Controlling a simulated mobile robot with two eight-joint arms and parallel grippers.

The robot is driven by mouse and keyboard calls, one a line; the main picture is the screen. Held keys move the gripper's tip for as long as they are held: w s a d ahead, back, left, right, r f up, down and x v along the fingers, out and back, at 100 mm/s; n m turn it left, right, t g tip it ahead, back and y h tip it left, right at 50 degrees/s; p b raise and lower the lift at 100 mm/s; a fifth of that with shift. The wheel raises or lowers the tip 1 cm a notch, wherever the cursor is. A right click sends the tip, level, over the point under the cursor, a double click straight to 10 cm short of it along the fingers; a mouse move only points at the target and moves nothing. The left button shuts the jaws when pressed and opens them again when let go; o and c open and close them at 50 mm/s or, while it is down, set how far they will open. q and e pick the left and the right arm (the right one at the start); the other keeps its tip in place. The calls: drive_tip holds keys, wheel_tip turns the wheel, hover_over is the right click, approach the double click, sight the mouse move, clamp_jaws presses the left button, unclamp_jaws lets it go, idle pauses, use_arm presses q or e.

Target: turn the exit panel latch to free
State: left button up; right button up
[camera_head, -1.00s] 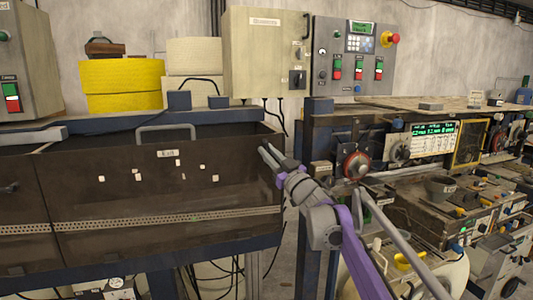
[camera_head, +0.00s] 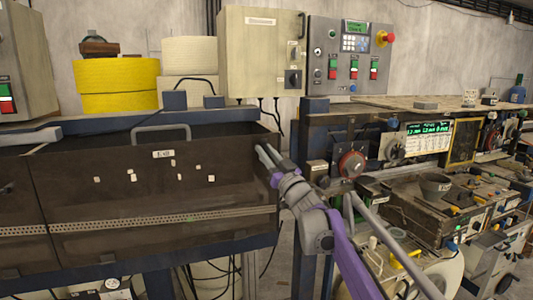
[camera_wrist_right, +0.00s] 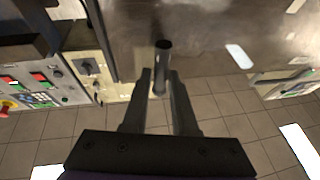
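The dark brown exit panel (camera_head: 110,200) fills the left of the head view, with a small label and several white tags on its face. My right gripper (camera_head: 264,152) is at the panel's upper right corner. In the right wrist view my right gripper (camera_wrist_right: 160,76) is open, with one finger on each side of a dark round bar (camera_wrist_right: 162,58), which looks like the latch. A narrow gap shows beside the bar, and I cannot tell whether a finger touches it. The latch is hidden behind the gripper in the head view. My left gripper is not in view.
A grey control box (camera_head: 348,55) and a beige cabinet (camera_head: 262,50) stand behind the panel. A machine bench with a red-rimmed dial (camera_head: 351,164) is to the right of my right arm. Yellow rolls (camera_head: 118,84) sit behind on the left. Tiled floor (camera_wrist_right: 225,112) lies below.

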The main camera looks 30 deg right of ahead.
drive_tip(key=shift+o, duration=1.4)
drive_tip(key=b+v, duration=0.2)
drive_tip(key=v, duration=0.8)
drive_tip(key=shift+s, duration=0.4)
drive_tip(key=shift+f, duration=0.25)
